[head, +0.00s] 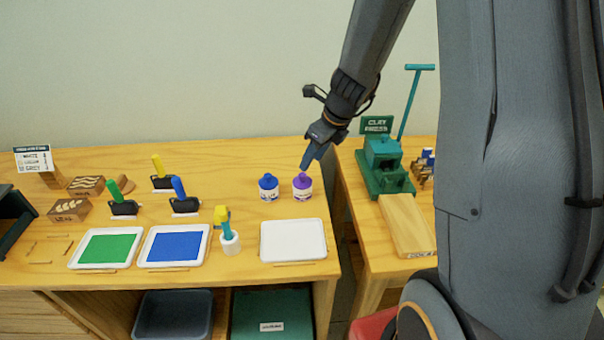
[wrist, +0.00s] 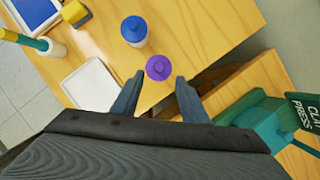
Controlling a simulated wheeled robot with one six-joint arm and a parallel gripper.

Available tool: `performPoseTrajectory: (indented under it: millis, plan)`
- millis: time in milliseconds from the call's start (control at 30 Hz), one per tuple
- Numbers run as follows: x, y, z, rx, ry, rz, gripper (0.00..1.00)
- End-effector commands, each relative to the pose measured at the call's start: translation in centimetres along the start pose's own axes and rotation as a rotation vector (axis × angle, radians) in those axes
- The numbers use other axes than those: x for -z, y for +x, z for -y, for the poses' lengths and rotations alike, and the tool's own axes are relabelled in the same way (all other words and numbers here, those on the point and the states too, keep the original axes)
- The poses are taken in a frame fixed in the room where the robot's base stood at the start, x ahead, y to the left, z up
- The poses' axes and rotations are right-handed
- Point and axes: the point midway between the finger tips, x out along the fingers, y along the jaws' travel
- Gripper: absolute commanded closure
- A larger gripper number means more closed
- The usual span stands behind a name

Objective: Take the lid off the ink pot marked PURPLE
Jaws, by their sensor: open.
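The ink pot marked PURPLE (head: 302,194) stands upright on the table, a white pot with its purple lid (head: 302,181) on. In the wrist view the purple lid (wrist: 159,68) shows from above, just beyond and between my open fingertips. My gripper (head: 306,166) is above the pot in the head view, fingers pointing down towards the lid. It also shows in the wrist view (wrist: 158,82), open with nothing between the fingers. The pot's label is too small to read clearly.
A blue-lidded ink pot (head: 268,188) stands close on the left. An empty white tray (head: 293,252) lies in front. The green clay press (head: 384,165) stands on the right table across a gap. Green (head: 107,248) and blue (head: 174,246) trays lie further left.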

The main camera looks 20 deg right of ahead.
Motion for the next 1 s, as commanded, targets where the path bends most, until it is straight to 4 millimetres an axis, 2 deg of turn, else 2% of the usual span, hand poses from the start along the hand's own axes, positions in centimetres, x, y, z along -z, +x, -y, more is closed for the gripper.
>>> performPoseTrajectory:
  millis: [567, 867, 900, 1000]
  plan:
    - [0.0, 6.6, -0.1, -0.002, -0.002, -0.002, 0.6]
    - [-0.1, 7.2, -0.1, 0.0, -0.004, -0.001, 0.6]
    - [-0.1, 7.2, -0.1, 0.0, -0.004, -0.001, 0.61]
    - [-0.1, 7.2, -0.1, 0.0, -0.004, -0.001, 0.78]
